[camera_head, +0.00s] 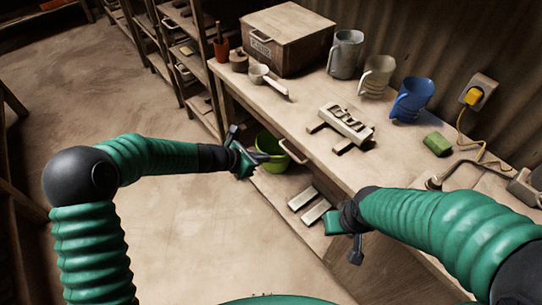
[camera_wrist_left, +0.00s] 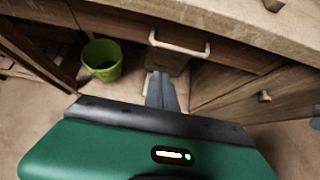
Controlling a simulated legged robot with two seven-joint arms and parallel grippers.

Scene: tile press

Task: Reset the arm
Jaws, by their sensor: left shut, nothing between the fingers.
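My left arm comes in from the left of the head view, and its gripper (camera_head: 258,158) hangs in front of the table's front edge, near the green bucket. In the left wrist view its fingers (camera_wrist_left: 162,88) are together with nothing between them, pointing at the drawer front. My right arm comes in from the right, and its gripper (camera_head: 354,248) hangs low by the table front. I cannot tell whether its fingers are open or shut.
The wooden table (camera_head: 304,118) carries a wooden box (camera_head: 290,40), a scoop (camera_head: 268,80), a tile press (camera_head: 346,124), several mugs (camera_head: 412,98) and a green block (camera_head: 437,144). A green bucket (camera_wrist_left: 102,60) stands below. Two pale tiles (camera_head: 303,198) lie low near my right gripper. The floor at left is open.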

